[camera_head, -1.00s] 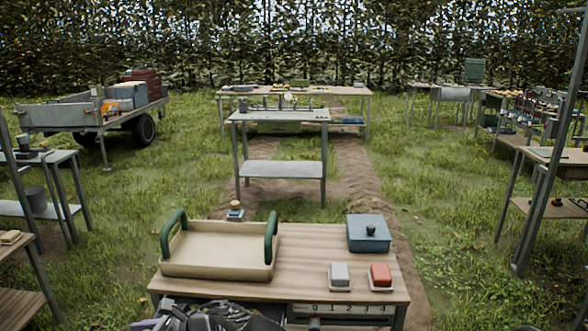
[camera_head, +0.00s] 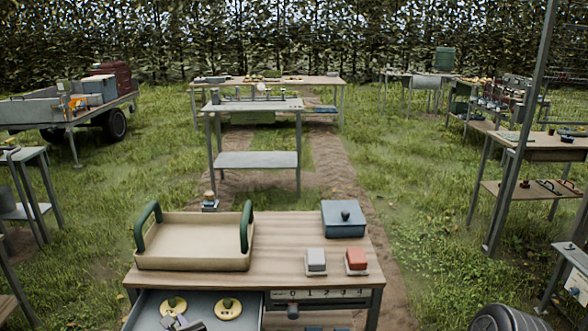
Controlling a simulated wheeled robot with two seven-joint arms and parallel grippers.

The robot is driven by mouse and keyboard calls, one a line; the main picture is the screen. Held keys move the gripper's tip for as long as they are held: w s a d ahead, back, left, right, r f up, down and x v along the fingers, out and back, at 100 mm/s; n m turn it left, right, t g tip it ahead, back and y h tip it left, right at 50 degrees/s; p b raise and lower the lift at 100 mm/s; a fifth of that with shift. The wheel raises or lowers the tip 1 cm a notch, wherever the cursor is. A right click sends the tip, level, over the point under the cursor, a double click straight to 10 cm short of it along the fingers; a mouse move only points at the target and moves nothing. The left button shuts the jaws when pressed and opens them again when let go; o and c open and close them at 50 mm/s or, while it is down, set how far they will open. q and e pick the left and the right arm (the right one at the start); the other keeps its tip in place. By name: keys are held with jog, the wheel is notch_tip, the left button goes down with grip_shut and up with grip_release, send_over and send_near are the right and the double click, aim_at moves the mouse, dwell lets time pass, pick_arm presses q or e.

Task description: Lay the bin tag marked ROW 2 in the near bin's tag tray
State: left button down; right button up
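No tag marked ROW 2 can be read, and I cannot identify a bin's tag tray. The wooden-topped bench (camera_head: 282,258) stands in front of me. An open drawer (camera_head: 143,311) below its left front holds two yellow round pieces with knobs, one at left (camera_head: 173,305) and one at right (camera_head: 228,308). Small grey pieces (camera_head: 180,323) lie or reach in at the bottom edge; what they are is unclear. Neither gripper can be made out.
On the bench are a tan tray with green handles (camera_head: 194,262), a blue lidded box (camera_head: 344,220), a grey block (camera_head: 316,260) and a red block (camera_head: 356,260). A grey table (camera_head: 255,160) stands beyond, a cart (camera_head: 68,112) at left, wooden tables (camera_head: 540,152) at right. Grass lies between.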

pick_arm(q)
jog(key=d+r+m+t+h+b, duration=0.1)
jog(key=d+m+h+b, duration=0.3)
jog(key=d, duration=0.5)
jog(key=m+t+h, duration=0.1)
jog(key=m+h, duration=0.1)
jog(key=h, duration=0.1)
jog(key=shift+w+d+r, duration=0.15)
jog(key=shift+d+r, duration=0.15)
jog(key=v, duration=0.6)
jog(key=shift+f, duration=0.15)
jog(key=shift+a, duration=0.15)
